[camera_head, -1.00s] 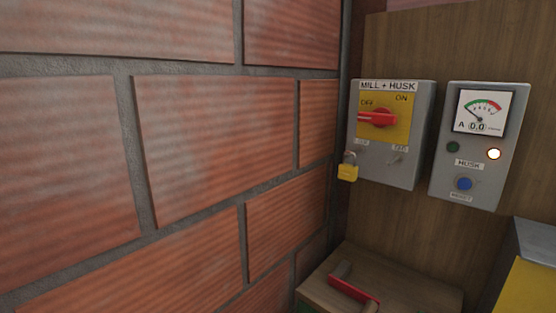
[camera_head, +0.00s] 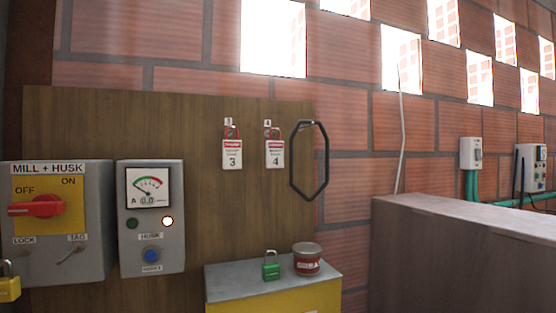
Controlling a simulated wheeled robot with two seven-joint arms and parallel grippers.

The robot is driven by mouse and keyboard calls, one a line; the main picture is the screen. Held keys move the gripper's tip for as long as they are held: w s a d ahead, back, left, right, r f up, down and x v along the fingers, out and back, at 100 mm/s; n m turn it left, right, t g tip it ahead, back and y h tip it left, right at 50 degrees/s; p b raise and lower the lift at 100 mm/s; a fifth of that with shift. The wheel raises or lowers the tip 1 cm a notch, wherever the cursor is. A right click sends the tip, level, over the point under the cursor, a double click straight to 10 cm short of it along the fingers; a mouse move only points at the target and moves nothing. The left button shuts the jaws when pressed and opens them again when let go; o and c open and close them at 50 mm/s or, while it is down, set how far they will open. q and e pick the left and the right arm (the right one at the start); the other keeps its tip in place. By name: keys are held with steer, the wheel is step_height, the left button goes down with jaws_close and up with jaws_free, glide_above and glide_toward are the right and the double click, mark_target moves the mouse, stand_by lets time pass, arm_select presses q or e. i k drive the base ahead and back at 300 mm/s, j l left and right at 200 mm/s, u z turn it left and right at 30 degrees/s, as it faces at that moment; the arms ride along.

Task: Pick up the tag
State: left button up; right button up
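Two white tags with red tops hang side by side on the wooden board: tag 3 (camera_head: 232,153) on the left and tag 4 (camera_head: 274,153) on the right. Each hangs from a small hook below a little number label. The MILL + HUSK switch box (camera_head: 58,220) is at the left, with its red handle (camera_head: 37,206) pointing to OFF. A yellow padlock (camera_head: 9,287) hangs at its lower left, cut by the picture edge. The box has LOCK and TAG labels, with a small hook by the TAG label. Neither of my grippers shows.
A HUSK meter box (camera_head: 151,218) with a lit lamp is beside the switch box. A green padlock (camera_head: 271,266) and a tin (camera_head: 307,259) stand on a grey-topped yellow cabinet (camera_head: 225,277). A black ring (camera_head: 311,160) hangs on the board's right edge. A large counter (camera_head: 465,230) fills the right.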

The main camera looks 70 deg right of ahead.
mark_target(232, 149)
steer(key=z, duration=1.9)
